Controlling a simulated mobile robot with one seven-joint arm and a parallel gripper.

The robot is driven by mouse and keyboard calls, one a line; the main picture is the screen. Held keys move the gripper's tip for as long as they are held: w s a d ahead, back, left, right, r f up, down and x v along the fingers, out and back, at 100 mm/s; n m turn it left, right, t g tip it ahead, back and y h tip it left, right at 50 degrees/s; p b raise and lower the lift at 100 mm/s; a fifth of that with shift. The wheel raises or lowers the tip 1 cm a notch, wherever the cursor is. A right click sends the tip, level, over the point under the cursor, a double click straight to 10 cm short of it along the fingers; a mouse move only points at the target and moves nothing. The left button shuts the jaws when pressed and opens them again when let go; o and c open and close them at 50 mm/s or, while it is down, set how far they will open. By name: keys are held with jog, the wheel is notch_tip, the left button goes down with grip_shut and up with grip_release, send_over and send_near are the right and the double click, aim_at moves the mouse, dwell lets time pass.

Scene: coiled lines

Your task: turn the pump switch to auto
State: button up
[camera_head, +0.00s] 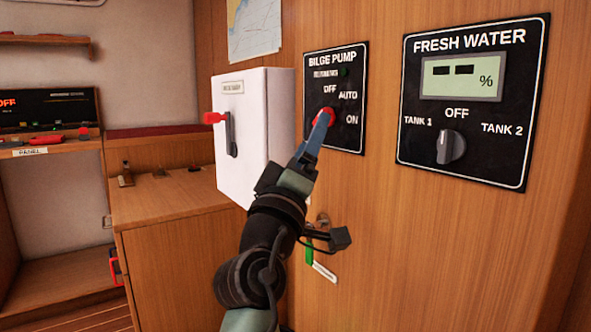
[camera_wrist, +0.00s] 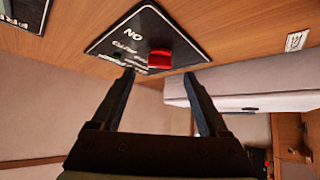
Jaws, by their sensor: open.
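The bilge pump panel (camera_head: 349,72) is black with the labels OFF, AUTO and ON and stands on the wooden wall; it also shows in the wrist view (camera_wrist: 112,45). Its switch is a red knob (camera_wrist: 160,60), partly hidden behind my finger in the head view. Where the knob points cannot be told. My gripper (camera_wrist: 158,76) is open, with one finger on each side of the knob's position in the wrist view. In the head view my gripper (camera_head: 322,122) reaches up to the knob from below. Whether the fingers touch it is unclear.
A white box (camera_head: 262,150) with a red-handled lever (camera_head: 218,118) juts out left of the panel, close to my arm. The fresh water panel (camera_head: 471,95) with a grey knob (camera_head: 451,147) is on the right. A green-handled item (camera_head: 309,252) hangs below.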

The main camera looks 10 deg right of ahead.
jog(key=v, duration=0.8)
jog(key=shift+s+p, duration=0.25)
jog(key=shift+p, duration=0.15)
jog(key=shift+a+f, duration=0.1)
jog(key=s+a+r+m+t+y+p, duration=0.2)
jog(key=s+a+r+t+y+p, duration=0.15)
jog(key=s+r+y, duration=0.45)
jog(key=s+a+r+m+t+y+p, duration=0.3)
jog(key=s+a+r+y, duration=0.15)
jog(key=s+r, duration=0.65)
notch_tip(320, 180, up, 39)
jog(key=a+p, duration=0.1)
jog(key=p, duration=3.6)
jog(key=shift+w, duration=0.45)
jog(key=shift+a+f+t, duration=0.1)
jog(key=shift+t, duration=0.15)
